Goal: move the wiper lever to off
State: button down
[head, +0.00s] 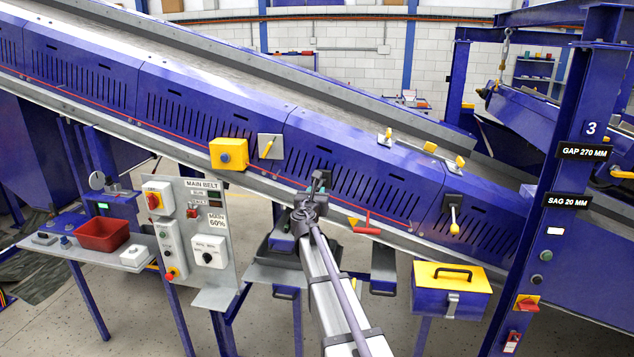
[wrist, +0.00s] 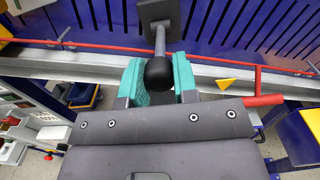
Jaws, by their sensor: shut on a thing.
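In the wrist view, a lever with a black ball knob (wrist: 159,72) on a metal rod stands out from a dark square plate (wrist: 157,10) on the blue conveyor side. My gripper (wrist: 158,84) has its teal finger pads on either side of the knob and is shut on it. The rod points from the plate down toward my gripper in that view. In the head view my gripper (head: 318,182) is against the conveyor's lower edge and hides most of this lever. No label naming the lever is readable.
A red pull handle (head: 366,226) with a yellow flag is close right of my gripper. The yellow-handled lever (head: 267,147) and yellow box (head: 228,153) are up left. The MAIN BELT panel (head: 187,230) stands left; a yellow-lidded toolbox (head: 451,288) sits at lower right.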

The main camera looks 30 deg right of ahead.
jog(key=shift+f, duration=0.4)
notch_tip(320, 180, down, 3)
jog(key=b, duration=0.3)
jog(key=shift+w+d, duration=0.15)
jog(key=f+b, duration=0.1)
jog(key=b, duration=0.1)
jog(key=w+f+b, duration=0.1)
jog(key=shift+d+f, duration=0.3)
jog(key=c, duration=0.8)
grip_release()
jog(key=shift+r, duration=0.1)
jog(key=v, duration=0.7)
